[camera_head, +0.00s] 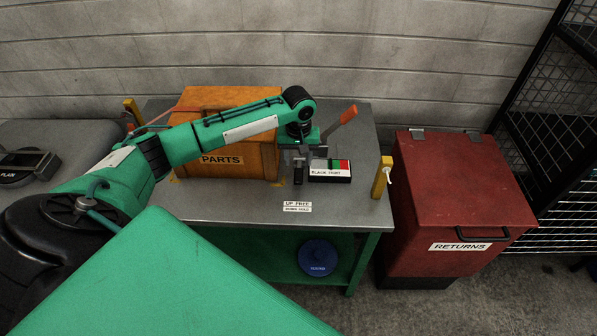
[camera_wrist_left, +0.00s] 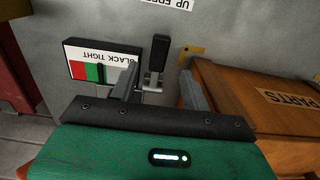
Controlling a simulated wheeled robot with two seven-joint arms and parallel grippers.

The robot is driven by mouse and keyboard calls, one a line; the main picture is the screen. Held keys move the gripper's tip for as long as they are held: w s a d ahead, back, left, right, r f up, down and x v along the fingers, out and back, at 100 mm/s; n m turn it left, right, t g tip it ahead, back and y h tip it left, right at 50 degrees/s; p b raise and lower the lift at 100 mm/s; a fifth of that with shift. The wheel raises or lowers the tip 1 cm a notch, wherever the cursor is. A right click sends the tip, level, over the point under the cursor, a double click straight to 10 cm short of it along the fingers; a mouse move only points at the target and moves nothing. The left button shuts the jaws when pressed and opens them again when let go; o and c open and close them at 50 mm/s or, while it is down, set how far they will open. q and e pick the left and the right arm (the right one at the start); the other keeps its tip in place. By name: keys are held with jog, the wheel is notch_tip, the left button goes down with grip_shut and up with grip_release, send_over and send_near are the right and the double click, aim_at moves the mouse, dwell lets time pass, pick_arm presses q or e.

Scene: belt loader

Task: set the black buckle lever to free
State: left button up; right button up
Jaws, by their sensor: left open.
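The buckle lever has a black grip (camera_wrist_left: 160,52) on a short metal shaft. In the left wrist view its grip points toward the top of the picture, and in the head view the black grip (camera_head: 299,173) shows just below my gripper. I cannot tell how steeply it is raised. My left gripper (camera_head: 301,156) is above the table at the lever. In the left wrist view its open fingers (camera_wrist_left: 159,87) lie on either side of the lever's lower part, apart from it. A plate reading UP FREE (camera_head: 298,204) is on the table front. My right gripper is out of view.
A wooden PARTS crate (camera_head: 222,160) stands close left of the lever. A BLACK TIGHT box (camera_head: 329,174) with green and red patches is close right. Behind it rises an orange-handled lever (camera_head: 348,115). A yellow post (camera_head: 381,177) marks the table's right edge, beside a red RETURNS bin (camera_head: 440,205).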

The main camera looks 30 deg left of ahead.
aim_at(298, 176)
pick_arm(q)
notch_tip(298, 176, down, 7)
jog(key=shift+f, duration=0.1)
dwell(0.3)
grip_shut()
